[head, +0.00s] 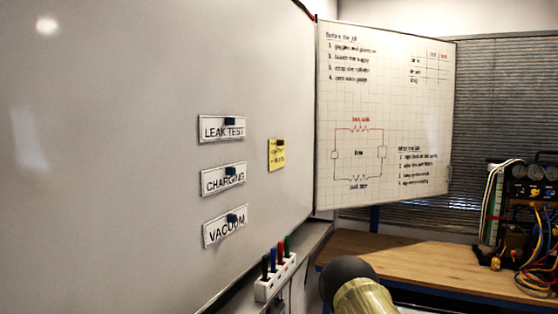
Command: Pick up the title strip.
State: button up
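Three white title strips with black lettering are on the whiteboard (120,180), one above another and slightly tilted. The top strip reads LEAK TEST (222,133), the middle one CHARGING (217,184), and the bottom one VACUUM (217,236). A small dark blue magnet sits on each: on the top strip (230,121), the middle strip (230,171) and the bottom strip (232,218). Which strip the task means cannot be told from this view. My gripper is not in view, so its state and any contents are hidden.
A yellow note (276,157) with a dark magnet is right of the strips. A white holder (268,288) with several markers is below. A gridded wing panel (385,110) angles off right. A wooden bench (430,262) bears a gauge rig (530,190) with hoses.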

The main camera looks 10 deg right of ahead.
aim_at(212, 128)
jog(key=k, duration=0.3)
jog(key=z, duration=1.9)
jog(key=i, duration=1.4)
jog(key=u, duration=2.2)
